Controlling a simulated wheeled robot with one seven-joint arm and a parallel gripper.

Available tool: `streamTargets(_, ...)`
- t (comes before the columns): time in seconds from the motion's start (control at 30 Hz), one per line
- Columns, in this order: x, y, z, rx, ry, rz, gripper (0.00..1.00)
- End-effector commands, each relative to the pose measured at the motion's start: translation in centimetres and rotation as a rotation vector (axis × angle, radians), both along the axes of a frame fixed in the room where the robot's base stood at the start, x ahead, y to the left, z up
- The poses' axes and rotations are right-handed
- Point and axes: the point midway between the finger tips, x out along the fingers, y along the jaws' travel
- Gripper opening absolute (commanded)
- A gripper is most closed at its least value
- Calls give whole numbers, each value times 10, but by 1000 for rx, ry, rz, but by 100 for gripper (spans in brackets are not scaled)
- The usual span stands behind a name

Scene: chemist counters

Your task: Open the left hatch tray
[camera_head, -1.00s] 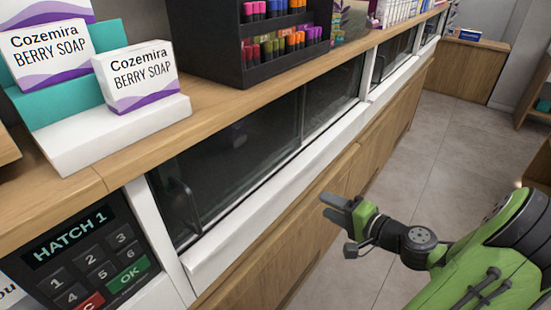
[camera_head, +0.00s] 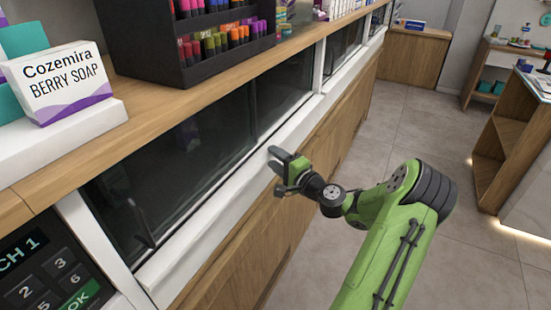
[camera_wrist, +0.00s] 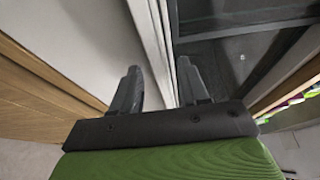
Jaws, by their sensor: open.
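The hatch is a dark glass window (camera_head: 180,160) in a white frame under the wooden counter top. A dark vertical handle (camera_head: 140,221) stands near the left end of its glass. A tray cannot be made out behind the dark glass. My gripper (camera_head: 275,158) is in front of the hatch's white sill, right of the handle and apart from it. In the wrist view my gripper (camera_wrist: 160,85) is open and empty, its two fingers apart, with the white frame and dark glass (camera_wrist: 235,60) beyond them.
A keypad (camera_head: 55,275) with a partly cut-off label is at the lower left. Berry soap boxes (camera_head: 62,85) and a black rack of coloured tubes (camera_head: 150,40) stand on the counter (camera_head: 100,150). Grey floor (camera_head: 400,125) is open to the right.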

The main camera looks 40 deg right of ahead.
Motion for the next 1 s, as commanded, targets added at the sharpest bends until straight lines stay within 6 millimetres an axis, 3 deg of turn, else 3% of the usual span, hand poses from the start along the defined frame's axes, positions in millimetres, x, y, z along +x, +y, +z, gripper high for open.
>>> streamTargets(0.27,4,0,0,1,0,0,44)
streamTargets(0.57,4,0,0,0,1,0,1)
streamTargets(1.0,4,0,-1,0,2,0,0)
